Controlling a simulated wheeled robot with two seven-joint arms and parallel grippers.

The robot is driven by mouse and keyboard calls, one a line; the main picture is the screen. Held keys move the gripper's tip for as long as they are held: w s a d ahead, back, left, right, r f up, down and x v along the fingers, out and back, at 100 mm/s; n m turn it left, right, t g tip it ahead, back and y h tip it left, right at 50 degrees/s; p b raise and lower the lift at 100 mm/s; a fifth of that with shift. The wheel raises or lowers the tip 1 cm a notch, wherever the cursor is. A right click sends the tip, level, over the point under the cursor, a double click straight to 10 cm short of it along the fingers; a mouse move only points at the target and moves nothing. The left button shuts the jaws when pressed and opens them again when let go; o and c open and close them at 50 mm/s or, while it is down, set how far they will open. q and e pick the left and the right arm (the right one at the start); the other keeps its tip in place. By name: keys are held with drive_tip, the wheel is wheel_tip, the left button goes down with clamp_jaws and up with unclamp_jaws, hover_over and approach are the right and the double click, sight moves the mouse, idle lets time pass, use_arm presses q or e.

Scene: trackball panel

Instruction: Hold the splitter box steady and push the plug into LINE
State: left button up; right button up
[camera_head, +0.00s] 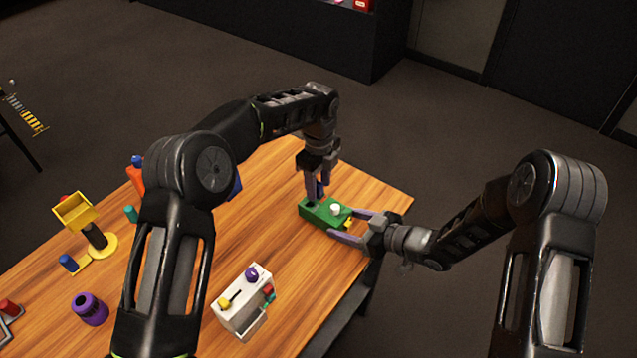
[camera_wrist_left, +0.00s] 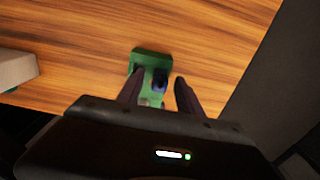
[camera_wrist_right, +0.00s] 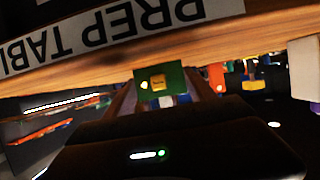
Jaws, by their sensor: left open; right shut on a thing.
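The green splitter box (camera_head: 313,212) lies near the table's right edge, with a white knob (camera_head: 335,208) on top and a yellow part on the side facing my right gripper. My right gripper (camera_head: 344,225) is shut on the box, one finger along each side. The box face also shows in the right wrist view (camera_wrist_right: 174,74). A dark blue plug (camera_wrist_left: 160,76) stands at the box's far end; how deep it sits is unclear. My left gripper (camera_head: 316,193) points down over that end, open, its fingers on either side of the plug. The LINE marking cannot be read.
A white box (camera_head: 238,312) with purple and yellow knobs stands at the table's front. A purple cylinder (camera_head: 89,309), a yellow stand (camera_head: 103,246) and several small coloured parts lie at the left.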

sight(319, 184)
use_arm(q)
wheel_tip(319, 184, up, 8)
drive_tip(key=shift+f, duration=0.25)
idle(1.0)
use_arm(e)
drive_tip(key=o, duration=1.6)
drive_tip(key=v, duration=1.2)
drive_tip(key=shift+f, duration=0.1)
drive_tip(key=shift+o, duration=1.1)
